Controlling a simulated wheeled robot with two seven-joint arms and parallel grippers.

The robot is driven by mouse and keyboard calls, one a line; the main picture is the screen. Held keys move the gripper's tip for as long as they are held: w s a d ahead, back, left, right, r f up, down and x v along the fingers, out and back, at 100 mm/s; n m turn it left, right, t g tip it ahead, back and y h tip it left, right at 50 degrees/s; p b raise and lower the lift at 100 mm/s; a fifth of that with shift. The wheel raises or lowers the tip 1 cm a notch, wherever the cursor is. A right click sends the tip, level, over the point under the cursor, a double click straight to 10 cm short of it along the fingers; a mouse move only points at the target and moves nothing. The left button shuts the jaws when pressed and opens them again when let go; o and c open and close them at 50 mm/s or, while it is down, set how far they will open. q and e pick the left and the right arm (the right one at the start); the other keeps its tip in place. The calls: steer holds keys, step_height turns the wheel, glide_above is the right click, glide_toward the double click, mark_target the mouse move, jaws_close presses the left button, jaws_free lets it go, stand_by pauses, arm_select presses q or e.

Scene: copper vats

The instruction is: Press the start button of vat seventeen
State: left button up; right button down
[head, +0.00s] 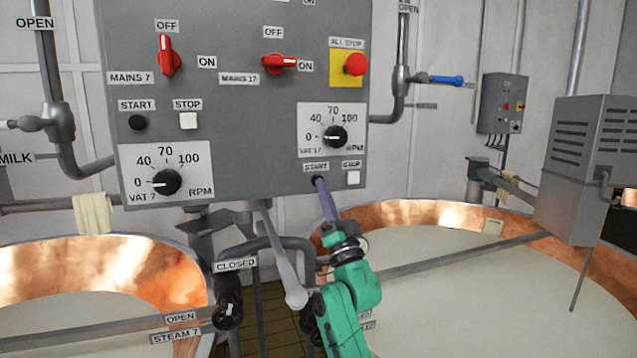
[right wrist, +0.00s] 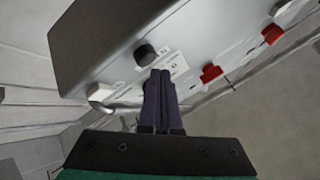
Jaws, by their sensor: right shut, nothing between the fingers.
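The grey control panel (head: 240,80) hangs in the middle of the head view. Vat seventeen's dark start button (head: 315,180) is low on its right half, under a START label and left of the white stop button (head: 353,178). My right gripper (head: 322,187) is shut and empty, its purple fingers pointing up at the start button and partly covering it. I cannot tell if the tips touch it. In the right wrist view the shut fingers (right wrist: 161,78) reach up to the panel face. The mains 17 switch (head: 274,62) points to ON. My left gripper is out of view.
Vat seventeen's speed dial (head: 335,136) is just above the fingers. A red all-stop button (head: 356,64) is higher up. Vat seven's start button (head: 137,122) is at the left. Pipes and a valve lever (head: 292,285) hang below the panel, beside my arm. Copper vats stand either side.

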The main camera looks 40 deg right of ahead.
stand_by(0.4)
steer(key=shift+w+d, duration=0.15)
steer(key=shift+w, duration=0.25)
steer(key=shift+w+d, duration=0.15)
steer(key=shift+w, duration=0.3)
stand_by(0.8)
steer(key=shift+s+a, duration=0.3)
steer(key=shift+s, duration=0.55)
steer(key=shift+y, duration=0.3)
steer(key=s, duration=0.1)
steer(key=s+a, duration=0.1)
steer(key=s, duration=0.2)
steer(key=shift+s+a, duration=0.3)
steer(key=shift+s, duration=0.05)
